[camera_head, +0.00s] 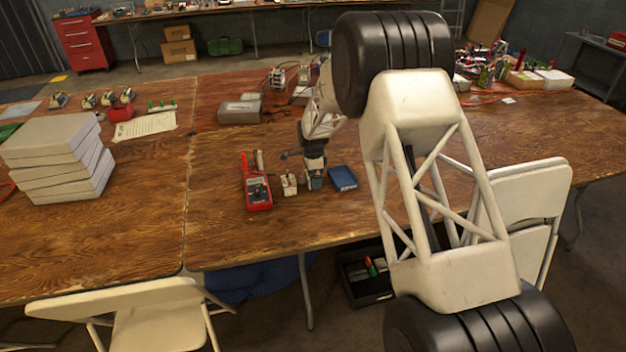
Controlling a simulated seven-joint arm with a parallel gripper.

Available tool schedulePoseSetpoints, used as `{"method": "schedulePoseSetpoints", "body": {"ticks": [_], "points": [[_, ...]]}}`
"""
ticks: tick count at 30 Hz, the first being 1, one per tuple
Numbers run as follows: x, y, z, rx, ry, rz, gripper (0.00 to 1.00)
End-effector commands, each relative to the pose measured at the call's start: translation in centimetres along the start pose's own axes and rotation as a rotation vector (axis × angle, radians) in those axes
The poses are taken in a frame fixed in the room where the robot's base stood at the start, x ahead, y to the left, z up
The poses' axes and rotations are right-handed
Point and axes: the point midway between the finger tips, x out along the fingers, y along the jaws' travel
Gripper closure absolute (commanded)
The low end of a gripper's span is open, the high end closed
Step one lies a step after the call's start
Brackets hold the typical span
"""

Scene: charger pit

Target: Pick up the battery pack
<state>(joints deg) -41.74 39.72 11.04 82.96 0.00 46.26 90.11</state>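My arm reaches over the brown wooden table, and my gripper (314,160) points down near the table's front middle. A small upright block with a teal side (314,182) is directly below the gripper, at its fingers. It looks like the battery pack, but it is too small and partly hidden to be sure. Whether the fingers are open or closed around it cannot be made out. A small pale block (289,185) stands just left of it, and a flat blue box or tray (343,178) lies just right of it.
A red multimeter (258,192) lies left of the small blocks. A stack of pale boxes (60,160) stands at the left. A grey box (239,112) sits farther back. Folding chairs (150,315) stand at the front edge. The table between stack and multimeter is mostly clear.

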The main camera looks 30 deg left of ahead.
Motion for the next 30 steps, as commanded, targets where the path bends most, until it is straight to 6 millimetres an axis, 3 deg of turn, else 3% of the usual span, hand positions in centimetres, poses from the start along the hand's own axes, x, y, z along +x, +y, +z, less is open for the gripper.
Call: {"method": "schedulePoseSetpoints", "body": {"ticks": [10,22,30], "points": [[-0.01,0.01,-0.01,0.000,0.000,0.000,0.00],[-0.02,0.01,0.00,0.000,0.000,0.000,0.60],[-0.13,-0.02,-0.01,0.000,0.000,-0.001,0.62]]}}
